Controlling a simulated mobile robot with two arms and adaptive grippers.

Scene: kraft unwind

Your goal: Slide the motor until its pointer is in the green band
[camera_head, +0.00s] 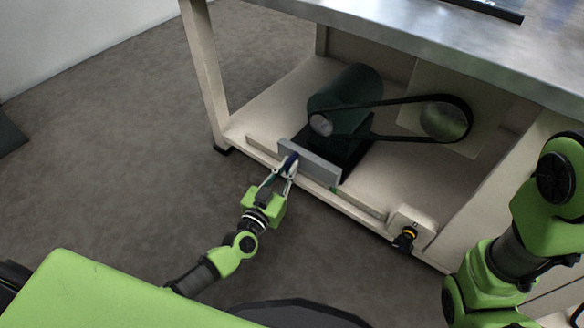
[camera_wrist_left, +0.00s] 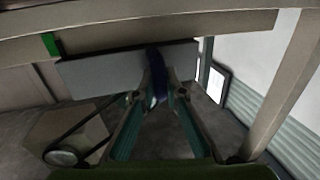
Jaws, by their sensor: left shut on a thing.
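The dark green motor (camera_head: 345,92) lies on its side on the lower shelf of the bench. A black belt (camera_head: 390,105) links its small pulley to a larger pulley (camera_head: 444,120). A grey plate (camera_head: 315,167) stands at the motor's front with a dark blue handle (camera_head: 289,160). My left gripper (camera_head: 290,166) is shut on the handle; it also shows in the left wrist view (camera_wrist_left: 158,88). The green band (camera_head: 333,189) is on the shelf's front rail, near the plate's right end; it also shows in the wrist view (camera_wrist_left: 51,44). I cannot make out the pointer.
The metal bench top (camera_head: 420,40) overhangs the shelf, and a leg (camera_head: 205,75) stands at left. My right arm shows at right without its gripper. The floor at left is clear.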

